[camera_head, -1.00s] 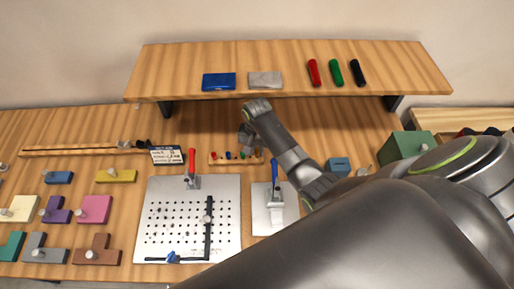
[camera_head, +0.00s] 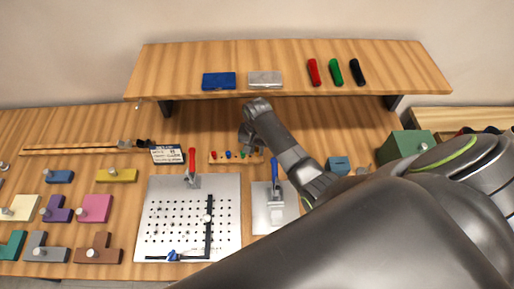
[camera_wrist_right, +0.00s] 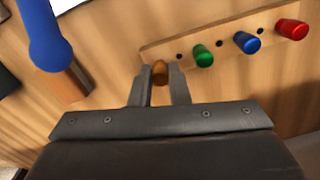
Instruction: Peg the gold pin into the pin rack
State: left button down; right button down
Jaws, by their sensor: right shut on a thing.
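The pin rack (camera_head: 221,161) is a narrow wooden strip on the table below the shelf. In the right wrist view the rack (camera_wrist_right: 191,39) holds a green pin (camera_wrist_right: 203,56), a blue pin (camera_wrist_right: 247,42) and a red pin (camera_wrist_right: 291,29), with dark holes between them. My right gripper (camera_wrist_right: 160,84) is shut on the gold pin (camera_wrist_right: 160,69) at the rack's end beside the green pin. I cannot tell whether the pin's lower end is in a hole. In the head view my right gripper (camera_head: 246,138) is over the rack and hides the gold pin. My left gripper is not in view.
A blue-handled clamp on a metal plate (camera_head: 268,212) stands close by the right gripper; its blue handle (camera_wrist_right: 48,42) shows in the wrist view. A perforated plate (camera_head: 165,205) with a red-handled clamp (camera_head: 192,163) lies in front. The shelf (camera_head: 300,65) overhangs behind.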

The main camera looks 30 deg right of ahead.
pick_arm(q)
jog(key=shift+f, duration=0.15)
pick_arm(e)
jog(key=shift+f, duration=0.55)
jog(key=c, duration=1.3)
grip_release()
